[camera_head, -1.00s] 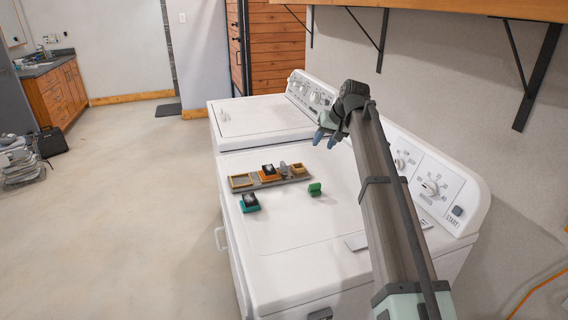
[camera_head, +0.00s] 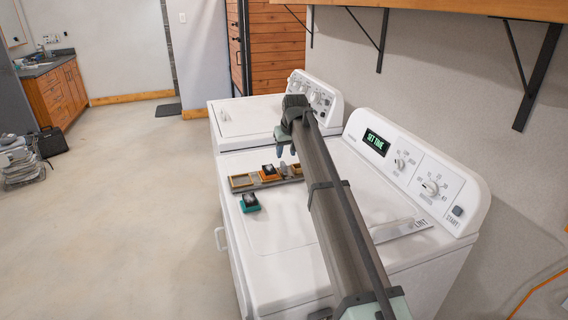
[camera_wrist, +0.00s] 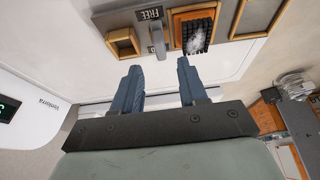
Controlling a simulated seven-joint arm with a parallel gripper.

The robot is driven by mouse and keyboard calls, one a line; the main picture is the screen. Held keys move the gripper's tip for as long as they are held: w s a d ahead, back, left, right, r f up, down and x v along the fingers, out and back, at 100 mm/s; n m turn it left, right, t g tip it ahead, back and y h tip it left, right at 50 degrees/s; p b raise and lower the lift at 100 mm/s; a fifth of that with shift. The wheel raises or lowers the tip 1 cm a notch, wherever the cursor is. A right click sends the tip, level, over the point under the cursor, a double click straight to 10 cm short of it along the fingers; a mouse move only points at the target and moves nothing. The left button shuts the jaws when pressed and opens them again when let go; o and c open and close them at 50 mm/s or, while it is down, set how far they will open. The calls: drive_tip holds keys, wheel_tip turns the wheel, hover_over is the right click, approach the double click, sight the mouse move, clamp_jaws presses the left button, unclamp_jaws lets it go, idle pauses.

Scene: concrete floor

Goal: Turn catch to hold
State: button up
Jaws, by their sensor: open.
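The catch (camera_wrist: 157,38) is a grey lever on the board, seen in the wrist view between an orange frame and an orange block. A label reading FREE (camera_wrist: 149,14) lies at one end of it; a second label (camera_wrist: 153,49) at the other end is mostly covered. In the head view the catch is hidden or too small to make out beside my gripper. My gripper (camera_wrist: 158,68) is open and empty, its two fingers pointing toward the catch, which lies beyond and between the fingertips. In the head view my gripper (camera_head: 287,149) hangs by the board's right part.
The control panel (camera_head: 415,172) rises behind; a shelf (camera_head: 470,10) hangs above.

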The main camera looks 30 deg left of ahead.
sight(284, 163)
drive_tip(key=shift+x, duration=3.5)
clamp_jaws()
